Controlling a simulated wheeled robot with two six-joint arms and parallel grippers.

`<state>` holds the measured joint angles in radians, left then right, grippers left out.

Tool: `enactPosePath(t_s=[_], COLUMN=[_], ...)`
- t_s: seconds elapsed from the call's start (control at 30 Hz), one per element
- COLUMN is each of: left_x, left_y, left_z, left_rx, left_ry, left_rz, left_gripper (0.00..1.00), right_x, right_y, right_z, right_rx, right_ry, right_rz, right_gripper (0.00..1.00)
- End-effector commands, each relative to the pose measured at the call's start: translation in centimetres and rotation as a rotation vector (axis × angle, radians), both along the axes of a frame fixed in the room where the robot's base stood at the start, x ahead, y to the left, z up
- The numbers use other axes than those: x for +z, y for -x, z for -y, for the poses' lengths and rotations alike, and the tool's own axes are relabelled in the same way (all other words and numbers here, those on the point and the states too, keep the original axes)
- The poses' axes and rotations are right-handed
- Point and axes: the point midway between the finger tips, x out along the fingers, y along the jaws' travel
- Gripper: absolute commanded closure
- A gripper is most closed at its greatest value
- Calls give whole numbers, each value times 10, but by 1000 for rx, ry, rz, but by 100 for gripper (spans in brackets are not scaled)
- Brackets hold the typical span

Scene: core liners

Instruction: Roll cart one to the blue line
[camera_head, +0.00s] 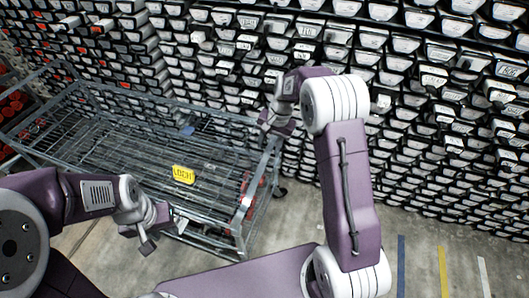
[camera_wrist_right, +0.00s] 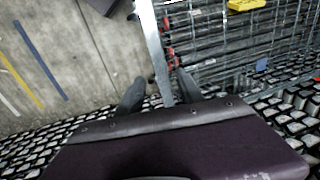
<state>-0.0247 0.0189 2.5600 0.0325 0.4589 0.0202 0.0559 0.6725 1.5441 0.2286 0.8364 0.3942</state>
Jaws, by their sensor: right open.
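The grey wire cart (camera_head: 110,135) with a yellow tag (camera_head: 183,174) stands at the left in the head view. The tag's writing is too small to read surely. The blue line (camera_head: 401,265) is on the floor to the right of the cart; it also shows in the right wrist view (camera_wrist_right: 40,62). My right gripper (camera_head: 272,122) is at the cart's far right corner. In the right wrist view its open fingers (camera_wrist_right: 158,92) lie either side of a grey cart bar (camera_wrist_right: 154,45). My left gripper (camera_head: 150,240) is by the cart's near edge; its jaw gap and any contact are unclear.
Yellow (camera_head: 443,270) and white (camera_head: 484,277) lines lie right of the blue line. Stacked core trays (camera_head: 430,120) fill the wall behind. The concrete floor (camera_head: 340,228) between cart and blue line looks clear where my right arm does not cover it.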

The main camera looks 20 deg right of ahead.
Motion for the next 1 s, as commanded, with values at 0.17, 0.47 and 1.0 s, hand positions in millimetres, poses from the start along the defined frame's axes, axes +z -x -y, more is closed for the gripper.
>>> enactPosePath(t_s=[0.17, 0.47, 1.0], left_x=[6, 21, 22], left_y=[0, 0, 0], left_z=[0, 0, 0], left_rx=[0, 0, 0], left_ry=[0, 0, 0], left_rz=[0, 0, 0], left_gripper=[64, 64, 64], right_x=[-24, -78, -90], right_y=[-1, -8, -9], right_z=[-4, -13, -15], right_rx=[1, 2, 2], right_ry=[0, 1, 1], right_rz=[-7, -2, 0], right_gripper=[56, 56, 100])
